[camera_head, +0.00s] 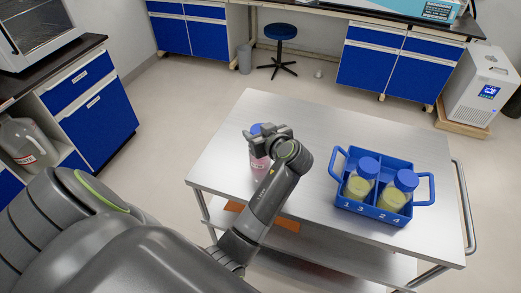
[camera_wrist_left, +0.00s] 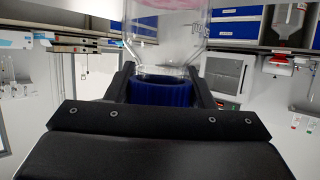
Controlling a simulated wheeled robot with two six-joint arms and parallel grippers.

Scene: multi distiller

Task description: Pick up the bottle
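The bottle (camera_head: 257,163) with pinkish contents and a blue cap is at the left part of the steel cart's top (camera_head: 300,120). It is partly hidden behind my left gripper (camera_head: 262,138). In the left wrist view the picture is inverted; the clear bottle (camera_wrist_left: 165,48) is seen with its blue cap (camera_wrist_left: 162,94) between the two fingers of my left gripper (camera_wrist_left: 162,88). The fingers press against both sides of the cap. I cannot tell whether the bottle's base touches the cart. My right gripper is not in view.
A blue rack (camera_head: 347,206) with two blue-capped bottles (camera_head: 362,178) of yellowish liquid stands on the right of the cart. The cart's back middle is clear. A handle rail (camera_head: 465,205) is at its right. Blue cabinets (camera_head: 100,120) stand at left, a stool (camera_head: 280,33) behind.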

